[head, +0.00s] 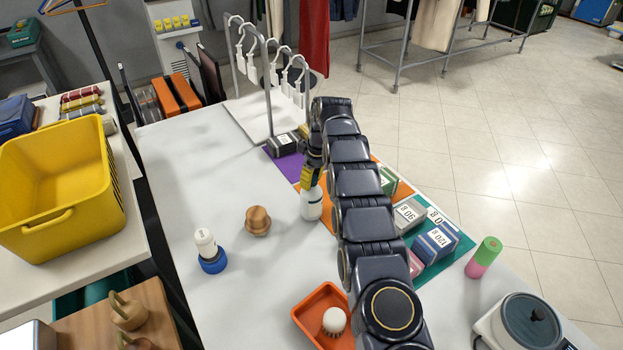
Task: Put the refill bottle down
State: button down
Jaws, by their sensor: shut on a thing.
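The refill bottle appears to be the small white bottle (312,206) below my gripper (311,186), near the middle of the counter (190,170). My gripper points down and is shut on its upper part. The bottle looks upright. Its top is hidden by the gripper, and I cannot tell whether its base touches the counter. My dark arm crosses the right part of the counter and hides some of what lies behind it.
A wooden knob-like object (257,220) and a white-and-blue piece (211,254) stand left of the bottle. An orange tray (306,311) is nearer. Numbered boxes (436,243) and a green-pink cylinder (484,257) are right. A hanger rack (268,95) stands behind.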

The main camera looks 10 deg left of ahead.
aim_at(318, 191)
jog(key=shift+f, duration=0.2)
jog(key=shift+f, duration=0.4)
jog(key=c, duration=0.9)
grip_release()
jog(key=shift+r, duration=0.1)
jog(key=shift+r, duration=0.35)
notch_tip(318, 191, up, 12)
jog(key=d, duration=0.1)
jog(key=shift+s+d, duration=0.3)
jog(key=shift+s, duration=0.05)
